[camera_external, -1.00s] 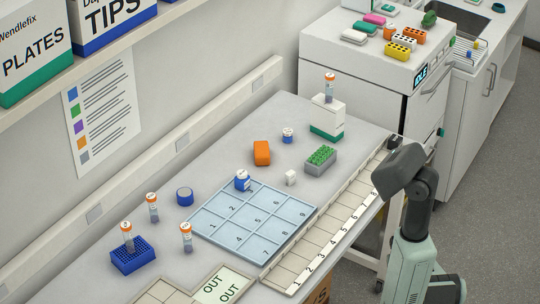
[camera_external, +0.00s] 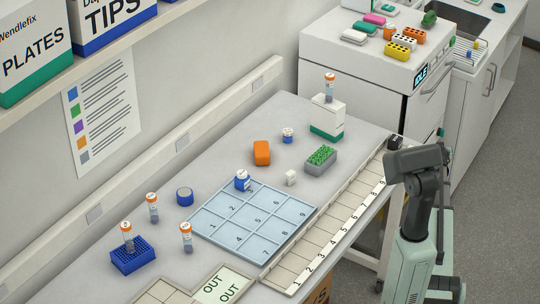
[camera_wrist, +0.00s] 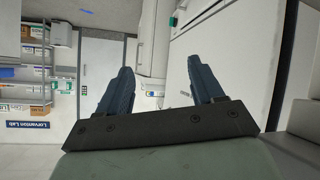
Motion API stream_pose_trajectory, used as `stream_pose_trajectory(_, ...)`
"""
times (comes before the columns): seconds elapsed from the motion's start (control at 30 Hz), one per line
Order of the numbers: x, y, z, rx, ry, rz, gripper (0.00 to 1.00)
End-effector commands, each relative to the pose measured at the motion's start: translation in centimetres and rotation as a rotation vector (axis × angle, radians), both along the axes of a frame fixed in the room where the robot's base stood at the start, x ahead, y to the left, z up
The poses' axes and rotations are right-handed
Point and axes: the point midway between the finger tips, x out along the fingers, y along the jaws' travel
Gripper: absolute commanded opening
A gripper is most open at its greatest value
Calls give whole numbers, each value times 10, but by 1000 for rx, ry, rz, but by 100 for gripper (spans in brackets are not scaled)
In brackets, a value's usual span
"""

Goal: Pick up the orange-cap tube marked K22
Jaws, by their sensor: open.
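Several orange-cap tubes stand in the external view: one on a white-and-green box (camera_external: 329,88), one upright in a blue rack (camera_external: 127,241), one on the bench behind that rack (camera_external: 152,210), and one on the bench to its right (camera_external: 186,240). Their cap marks are too small to read, so I cannot tell which is K22. My gripper (camera_wrist: 160,88) shows in the wrist view with its two dark fingers apart and nothing between them. In the external view my arm is at the right, beyond the bench's right edge and far from the tubes.
A numbered strip (camera_external: 325,233) edges the bench.

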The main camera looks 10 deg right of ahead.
Motion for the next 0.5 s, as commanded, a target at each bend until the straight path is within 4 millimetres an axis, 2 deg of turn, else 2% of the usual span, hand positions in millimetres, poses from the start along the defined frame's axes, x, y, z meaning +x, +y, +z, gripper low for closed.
stream_pose_trajectory(0.03, 0, 4, 17, 9, -6, 2, 67)
stream_pose_trajectory(0.1, 0, 10, 35, 26, -7, 6, 67)
stream_pose_trajectory(0.5, -7, 53, 136, 122, -4, 66, 67)
